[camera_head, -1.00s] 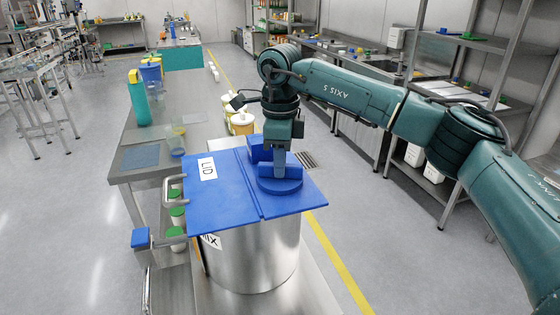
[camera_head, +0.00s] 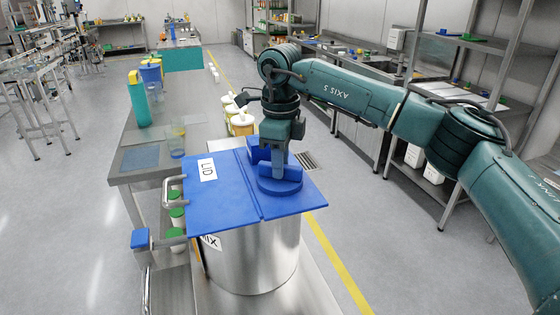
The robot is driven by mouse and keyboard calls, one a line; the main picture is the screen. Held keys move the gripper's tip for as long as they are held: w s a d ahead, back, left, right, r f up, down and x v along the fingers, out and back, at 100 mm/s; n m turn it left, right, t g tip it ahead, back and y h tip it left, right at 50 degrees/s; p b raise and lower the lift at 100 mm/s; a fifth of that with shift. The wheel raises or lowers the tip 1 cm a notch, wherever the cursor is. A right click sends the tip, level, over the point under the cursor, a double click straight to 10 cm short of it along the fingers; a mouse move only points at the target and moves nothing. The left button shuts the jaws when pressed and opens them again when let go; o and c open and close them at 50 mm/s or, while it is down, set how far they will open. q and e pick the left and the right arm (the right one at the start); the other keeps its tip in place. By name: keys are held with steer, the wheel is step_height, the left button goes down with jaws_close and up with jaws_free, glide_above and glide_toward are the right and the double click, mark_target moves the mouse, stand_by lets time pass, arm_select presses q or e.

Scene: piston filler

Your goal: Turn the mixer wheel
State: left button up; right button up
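The mixer wheel (camera_head: 280,189) is a blue disc on the right part of the blue lid (camera_head: 225,195) marked LID. The lid covers a steel drum (camera_head: 255,255). My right gripper (camera_head: 279,172) points down from above and reaches the wheel's raised part. Its fingertips are hidden or blend with the wheel, so I cannot tell whether they grip it. My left gripper is not in view.
A blue block (camera_head: 258,150) stands on the lid behind the wheel. A metal handle (camera_head: 170,192) sticks out at the lid's left.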

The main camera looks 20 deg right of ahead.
steer(key=o, duration=0.3)
step_height(320, 180, up, 13)
steer(key=shift+r+b, duration=0.1)
steer(key=shift+b, duration=0.25)
stand_by(1.3)
